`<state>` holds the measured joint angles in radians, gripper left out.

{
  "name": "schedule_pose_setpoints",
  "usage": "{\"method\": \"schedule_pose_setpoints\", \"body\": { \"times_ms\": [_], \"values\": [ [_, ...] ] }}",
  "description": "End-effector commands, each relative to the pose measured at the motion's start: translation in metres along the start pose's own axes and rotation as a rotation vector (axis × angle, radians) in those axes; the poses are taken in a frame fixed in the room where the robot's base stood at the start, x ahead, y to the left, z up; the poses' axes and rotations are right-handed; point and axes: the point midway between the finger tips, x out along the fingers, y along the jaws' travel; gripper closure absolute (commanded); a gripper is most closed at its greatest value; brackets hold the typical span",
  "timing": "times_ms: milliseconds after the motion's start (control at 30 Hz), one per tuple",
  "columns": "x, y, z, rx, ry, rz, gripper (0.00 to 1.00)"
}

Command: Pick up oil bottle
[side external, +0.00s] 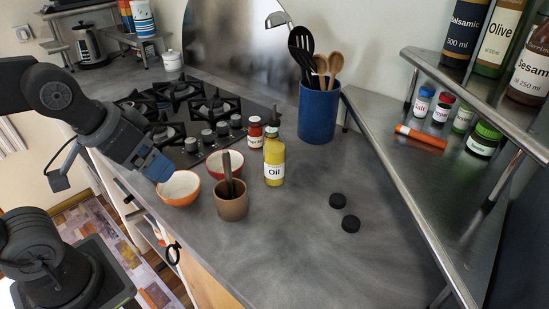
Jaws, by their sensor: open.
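The oil bottle (274,163) stands upright on the grey counter, yellow with a white label reading "Oil". My gripper (158,168), with a blue end, is to the left of the bottle, just above the orange-rimmed bowl. It is open and apart from the bottle. The bowl partly overlaps the gripper's end in the picture, and I cannot tell whether they touch.
The orange bowl (180,190), a red bowl (216,166) and a brown mortar with pestle (232,205) stand between my gripper and the bottle. A blue utensil crock (318,112) and gas stove (183,108) are behind.

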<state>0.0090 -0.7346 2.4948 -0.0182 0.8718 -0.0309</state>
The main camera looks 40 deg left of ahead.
Motion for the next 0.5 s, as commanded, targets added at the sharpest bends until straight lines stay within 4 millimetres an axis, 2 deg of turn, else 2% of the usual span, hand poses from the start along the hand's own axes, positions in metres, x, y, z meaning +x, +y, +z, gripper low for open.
{"method": "schedule_pose_setpoints", "body": {
  "times_ms": [67, 167, 300, 400, 500],
  "values": [
    [0.004, 0.013, -0.017, -0.088, 0.035, 0.054, 0.13],
    [0.013, 0.042, -0.053, -0.316, 0.104, 0.174, 0.13],
    [0.03, 0.087, -0.115, -0.786, 0.179, 0.381, 0.13],
    [0.047, 0.111, -0.152, -1.153, 0.211, 0.507, 0.13],
    [0.069, 0.129, -0.182, -1.524, 0.24, 0.612, 0.13]
  ]
}}
